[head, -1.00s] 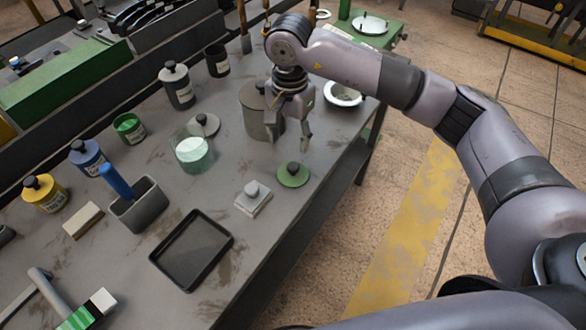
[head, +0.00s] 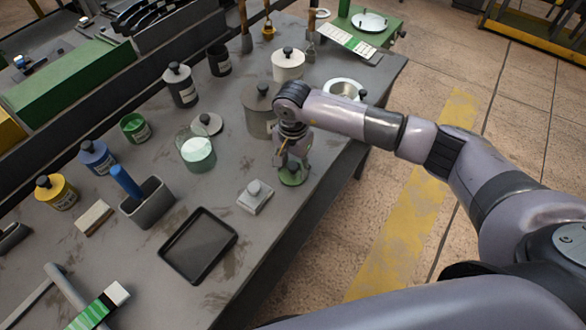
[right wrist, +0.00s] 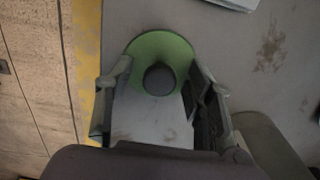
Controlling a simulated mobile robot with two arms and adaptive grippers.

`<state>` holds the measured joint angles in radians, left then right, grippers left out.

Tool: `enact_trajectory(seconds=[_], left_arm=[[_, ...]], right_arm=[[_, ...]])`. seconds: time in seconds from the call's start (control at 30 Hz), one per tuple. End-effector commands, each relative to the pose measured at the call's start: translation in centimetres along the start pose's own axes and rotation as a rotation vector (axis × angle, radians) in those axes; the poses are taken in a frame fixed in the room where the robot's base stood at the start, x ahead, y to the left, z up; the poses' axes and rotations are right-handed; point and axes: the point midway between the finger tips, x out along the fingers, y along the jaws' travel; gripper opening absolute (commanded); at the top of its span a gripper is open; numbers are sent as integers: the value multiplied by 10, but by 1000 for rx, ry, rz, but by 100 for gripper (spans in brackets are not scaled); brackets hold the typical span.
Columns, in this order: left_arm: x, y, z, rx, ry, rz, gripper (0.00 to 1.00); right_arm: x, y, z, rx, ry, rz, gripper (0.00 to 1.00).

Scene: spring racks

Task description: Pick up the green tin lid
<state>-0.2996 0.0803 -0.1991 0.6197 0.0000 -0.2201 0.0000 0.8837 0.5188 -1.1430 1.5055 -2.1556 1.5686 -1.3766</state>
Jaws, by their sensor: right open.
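The green tin lid (head: 293,177) lies on the grey workbench near its right edge, partly hidden by my right gripper in the head view. In the right wrist view the round green lid (right wrist: 158,45) shows its dark knob (right wrist: 159,79) between the fingers. My right gripper (head: 291,168) points down over the lid. In the right wrist view the gripper (right wrist: 160,88) is open, with one finger on each side of the knob. Whether the fingers touch the lid cannot be told. My left gripper is not in view.
A white square lid with a knob (head: 255,196) sits left of the green lid. A large grey canister (head: 258,113) stands just behind my right gripper. A black tray (head: 198,245) and a glass jar (head: 197,154) are further left. The bench's right edge is close.

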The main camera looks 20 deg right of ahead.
Motion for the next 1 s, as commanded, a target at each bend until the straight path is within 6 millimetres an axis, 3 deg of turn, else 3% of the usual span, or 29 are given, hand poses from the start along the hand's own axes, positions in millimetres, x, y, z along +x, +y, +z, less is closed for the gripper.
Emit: enact_trajectory(seconds=[0.1, 0.8, 1.0], left_arm=[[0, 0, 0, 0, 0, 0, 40], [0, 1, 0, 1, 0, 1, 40], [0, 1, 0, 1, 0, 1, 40]], right_arm=[[0, 0, 0, 0, 0, 0, 48], [0, 0, 0, 0, 0, 1, 2], [0, 0, 0, 0, 0, 0, 0]])
